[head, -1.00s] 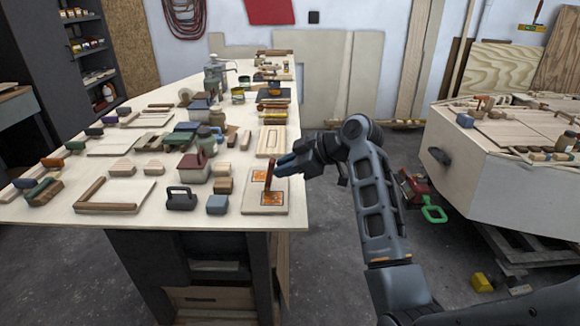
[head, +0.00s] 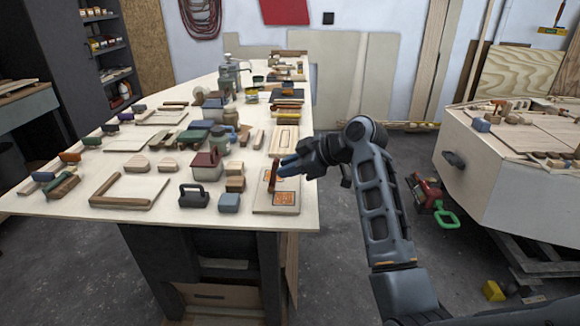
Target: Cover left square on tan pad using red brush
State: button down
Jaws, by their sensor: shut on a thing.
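The tan pad (head: 262,207) lies near the right front corner of the long table. An orange square (head: 285,199) with darker marks shows on its near part. The pad's farther part is largely hidden behind the brush and my gripper, so the other square is not clear. The red brush (head: 272,176) stands roughly upright over the pad, left of the near square. My gripper (head: 279,169) reaches in from the right and is shut on the brush's upper part. I cannot tell whether the bristles touch the pad.
A grey block (head: 229,203), a dark handled tool (head: 194,196) and wooden blocks (head: 235,184) stand left of the pad. A framed wooden panel (head: 285,140) lies behind it. The table's right edge is close to the pad.

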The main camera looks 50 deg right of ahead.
notch_tip(320, 180, up, 6)
jog(key=p, duration=0.2)
dwell(0.4)
